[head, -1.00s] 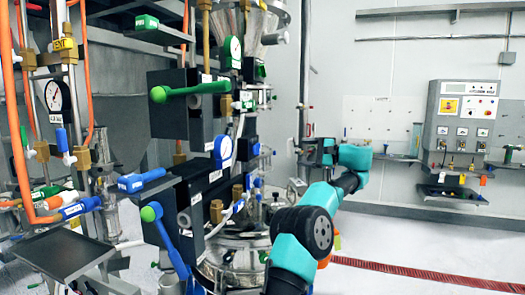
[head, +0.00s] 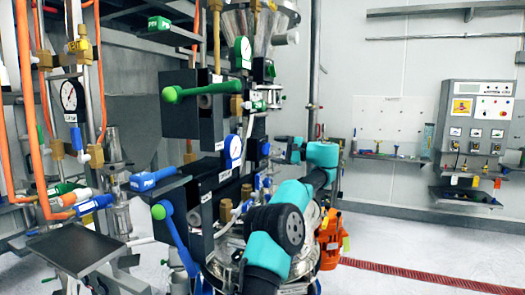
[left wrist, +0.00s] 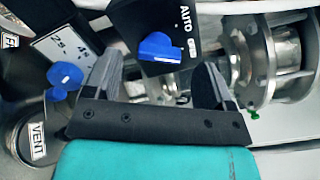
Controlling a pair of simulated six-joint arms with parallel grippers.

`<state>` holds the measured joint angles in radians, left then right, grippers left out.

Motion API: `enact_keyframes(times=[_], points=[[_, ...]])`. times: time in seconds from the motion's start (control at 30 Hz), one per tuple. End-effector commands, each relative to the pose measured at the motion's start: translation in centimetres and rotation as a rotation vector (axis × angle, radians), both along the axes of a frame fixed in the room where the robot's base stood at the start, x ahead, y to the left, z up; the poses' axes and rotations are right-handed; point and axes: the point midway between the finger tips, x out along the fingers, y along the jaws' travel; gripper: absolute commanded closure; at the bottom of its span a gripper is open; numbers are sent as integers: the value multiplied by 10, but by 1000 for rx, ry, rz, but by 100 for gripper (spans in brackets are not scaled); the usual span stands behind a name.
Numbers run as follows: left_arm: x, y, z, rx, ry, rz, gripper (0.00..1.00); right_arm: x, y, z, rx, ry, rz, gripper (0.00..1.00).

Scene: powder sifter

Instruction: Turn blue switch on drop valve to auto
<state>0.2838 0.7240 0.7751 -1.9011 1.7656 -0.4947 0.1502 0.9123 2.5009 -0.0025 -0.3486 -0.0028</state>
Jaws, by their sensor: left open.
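The blue switch (left wrist: 160,47) shows in the left wrist view on a black box (left wrist: 150,14) marked AUTO. The AUTO label is at its upper right; a smaller label beside it is hard to read. My left gripper (left wrist: 158,62) is open and empty, with the switch just ahead of and between its fingertips. I see no clear contact. In the head view my left gripper (head: 287,149) is at the right side of the sifter column, facing left. My right gripper is not in view.
In the left wrist view, other blue knobs (left wrist: 65,76) and a VENT label (left wrist: 38,141) are close at left; a metal flange (left wrist: 255,62) is at right. In the head view, a green lever (head: 195,92) and an orange device (head: 329,245) flank my arm. Open floor lies right.

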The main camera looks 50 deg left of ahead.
Motion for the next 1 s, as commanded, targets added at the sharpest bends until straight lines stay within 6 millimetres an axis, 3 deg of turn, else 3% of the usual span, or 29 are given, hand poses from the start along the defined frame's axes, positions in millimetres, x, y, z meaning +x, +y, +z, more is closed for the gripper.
enact_keyframes(times=[0.23,0.6,1.0], points=[[-4,17,0,0,0,-14,23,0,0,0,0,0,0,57],[-5,20,0,0,0,-15,24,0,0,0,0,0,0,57],[-5,20,0,0,0,-15,62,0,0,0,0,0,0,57]])
